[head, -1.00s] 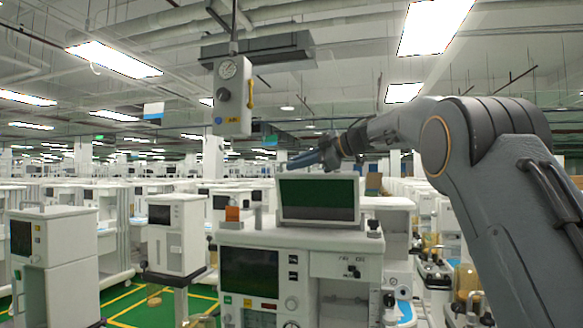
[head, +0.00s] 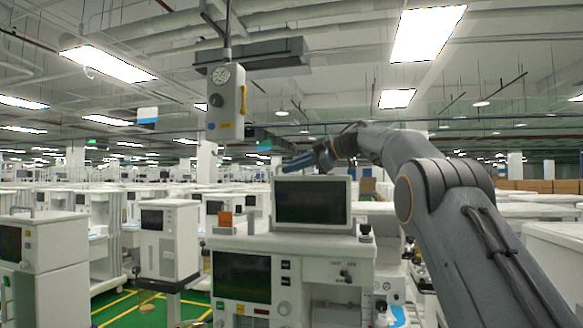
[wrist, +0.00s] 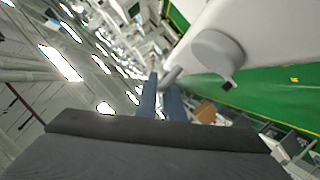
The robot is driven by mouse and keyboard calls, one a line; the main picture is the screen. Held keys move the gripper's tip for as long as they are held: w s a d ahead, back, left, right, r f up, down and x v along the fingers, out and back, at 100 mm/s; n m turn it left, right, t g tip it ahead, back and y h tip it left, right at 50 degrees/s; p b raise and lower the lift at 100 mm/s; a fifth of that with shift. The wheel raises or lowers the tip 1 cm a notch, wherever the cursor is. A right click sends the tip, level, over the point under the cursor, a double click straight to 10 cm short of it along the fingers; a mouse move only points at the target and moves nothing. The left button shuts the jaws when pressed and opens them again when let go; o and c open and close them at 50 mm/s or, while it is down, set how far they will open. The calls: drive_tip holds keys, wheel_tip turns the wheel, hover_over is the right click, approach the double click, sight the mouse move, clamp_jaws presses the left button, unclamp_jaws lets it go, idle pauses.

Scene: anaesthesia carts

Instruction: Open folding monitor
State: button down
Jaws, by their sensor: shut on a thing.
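The folding monitor (head: 312,201) stands raised on top of the white anaesthesia cart (head: 333,243), its dark screen facing the head camera. My gripper (head: 300,163) is at the monitor's top edge, partly behind it. In the wrist view my gripper's two blue fingers (wrist: 161,100) are close together around the end of a grey bar (wrist: 174,76). That bar joins a round grey knob beside a large white surface, which seems to be part of the monitor. The exact contact is small and partly hidden.
A grey gauge box (head: 226,100) hangs from the ceiling above left of the monitor. Another white cart (head: 168,238) stands to the left, with green floor (head: 140,306) between. Many more carts fill the background.

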drive_tip(key=shift+f, duration=0.2)
drive_tip(key=c, duration=1.9)
unclamp_jaws()
drive_tip(key=b+v, duration=0.3)
drive_tip(key=v, duration=0.5)
drive_tip(key=shift+r, duration=0.25)
drive_tip(key=shift+a, duration=0.1)
